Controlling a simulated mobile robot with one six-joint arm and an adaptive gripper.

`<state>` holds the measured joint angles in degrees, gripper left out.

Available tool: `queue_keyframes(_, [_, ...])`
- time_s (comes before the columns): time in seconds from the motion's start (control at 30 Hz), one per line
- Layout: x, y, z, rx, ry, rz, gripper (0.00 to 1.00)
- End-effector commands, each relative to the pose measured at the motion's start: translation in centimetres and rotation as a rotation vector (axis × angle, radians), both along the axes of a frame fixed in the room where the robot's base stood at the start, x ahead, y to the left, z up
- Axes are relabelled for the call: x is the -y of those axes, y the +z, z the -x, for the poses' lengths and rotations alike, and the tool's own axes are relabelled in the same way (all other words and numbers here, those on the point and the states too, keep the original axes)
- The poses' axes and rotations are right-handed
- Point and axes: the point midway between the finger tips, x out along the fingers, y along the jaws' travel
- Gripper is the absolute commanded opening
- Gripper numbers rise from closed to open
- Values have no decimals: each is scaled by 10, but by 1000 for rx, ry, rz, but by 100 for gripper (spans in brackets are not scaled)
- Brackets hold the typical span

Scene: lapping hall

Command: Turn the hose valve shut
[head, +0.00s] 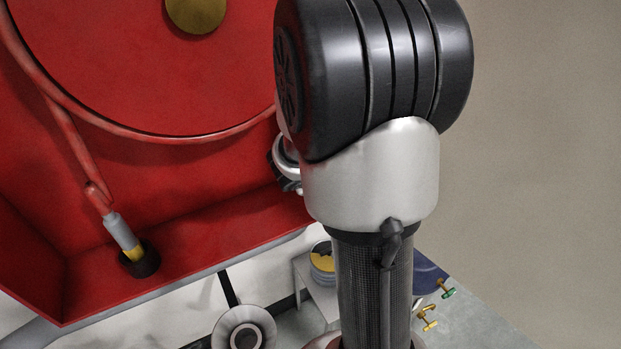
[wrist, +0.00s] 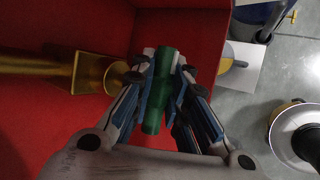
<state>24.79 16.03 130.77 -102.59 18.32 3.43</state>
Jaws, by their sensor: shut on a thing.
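In the wrist view my gripper (wrist: 162,80) is shut on a green bar-shaped valve handle (wrist: 163,62), with a blue-padded finger on each side. The handle runs roughly up and down the picture, its two ends showing beyond the fingers. A brass valve body (wrist: 92,73) with a brass pipe lies just left of the fingers. How it joins the handle is partly hidden by the left finger. In the head view my arm covers the gripper, handle and valve. The red hose reel cabinet (head: 180,245) fills the left there.
A hose nozzle (head: 122,232) stands in a dark holder on the cabinet floor. Below are a yellow-topped tin (head: 322,260), a pale round disc (head: 240,331) and small brass taps (head: 428,320). In the wrist view the red cabinet wall (wrist: 205,40) is close; grey floor (wrist: 262,80) lies right.

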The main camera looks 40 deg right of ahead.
Motion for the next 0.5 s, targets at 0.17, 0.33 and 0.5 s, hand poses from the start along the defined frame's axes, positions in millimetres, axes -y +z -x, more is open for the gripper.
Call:
queue_keyframes(0.17, [0, 0, 0, 3, -1, -15, 0])
queue_keyframes(0.33, [0, 0, 0, 3, 0, -15, 0])
queue_keyframes(0.5, [0, 0, 0, 3, 0, -15, 16])
